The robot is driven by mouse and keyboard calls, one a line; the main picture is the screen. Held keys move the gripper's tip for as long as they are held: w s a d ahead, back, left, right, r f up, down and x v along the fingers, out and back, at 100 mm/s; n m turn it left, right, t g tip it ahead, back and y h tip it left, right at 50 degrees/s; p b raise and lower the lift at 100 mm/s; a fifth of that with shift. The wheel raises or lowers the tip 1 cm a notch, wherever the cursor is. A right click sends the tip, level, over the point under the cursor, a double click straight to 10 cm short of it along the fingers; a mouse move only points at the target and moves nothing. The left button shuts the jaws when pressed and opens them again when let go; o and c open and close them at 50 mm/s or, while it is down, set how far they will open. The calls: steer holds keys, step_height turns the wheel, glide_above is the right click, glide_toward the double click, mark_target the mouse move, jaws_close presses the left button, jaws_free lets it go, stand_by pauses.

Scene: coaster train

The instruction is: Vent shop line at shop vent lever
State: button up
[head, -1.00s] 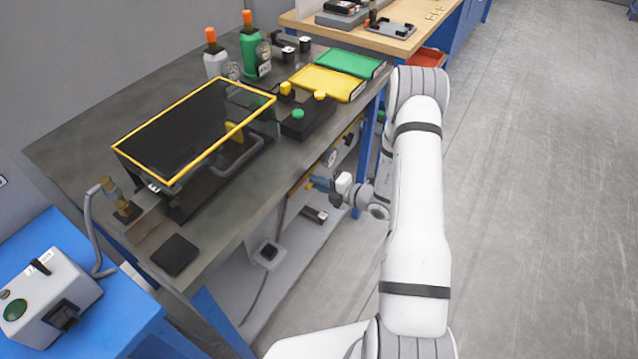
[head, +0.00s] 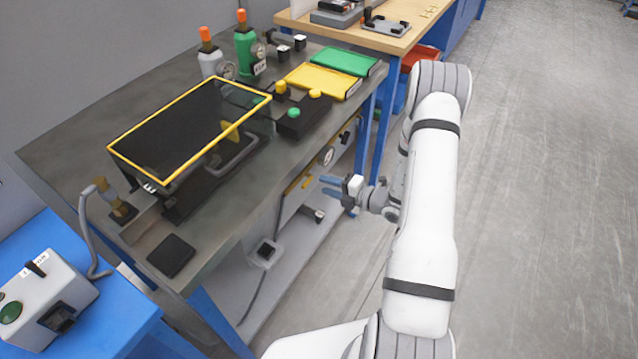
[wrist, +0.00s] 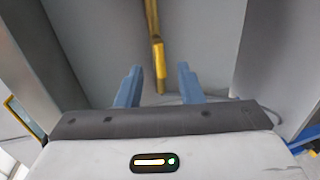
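A yellow lever (wrist: 158,62) hangs down in front of a grey panel in the wrist view, beyond my fingertips and between their lines. In the head view, a small yellow handle (head: 301,182) shows on the panel under the bench, just left of my gripper; I cannot tell for sure that it is the same lever. My gripper (head: 327,187) has blue fingers pointing at the panel. Any label on the lever is not readable.
A round gauge (head: 327,157) sits on the panel to the right. The grey bench (head: 225,215) overhangs the panel, with a blue leg (head: 364,150) beside my wrist. A small box (head: 265,251) stands on the lower shelf. The floor (head: 540,200) at right is clear.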

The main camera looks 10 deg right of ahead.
steer(key=v, duration=0.3)
stand_by(0.5)
steer(key=s+a+r+n+g+p, duration=0.1)
steer(key=s+a+r+n+g, duration=0.45)
steer(key=r+n, duration=0.45)
steer(key=s+a+r+n+g+p, duration=0.1)
steer(key=s+a+r+n+g, duration=0.6)
steer(key=n, duration=0.5)
steer(key=s+d+r+n+t+h, duration=0.2)
steer(key=s+r+n+h, duration=0.3)
steer(key=n, duration=0.6)
steer(key=s+d+r+n+t+h+p, duration=0.1)
steer(key=s+d+r+n+t+h, duration=0.1)
steer(key=s+d+r+n+h, duration=0.3)
step_height(320, 180, up, 4)
steer(key=s+n+h, duration=0.1)
steer(key=n, duration=0.6)
steer(key=shift+s+d+f, duration=0.2)
steer(key=shift+s+f, duration=0.05)
steer(key=shift+s, duration=0.05)
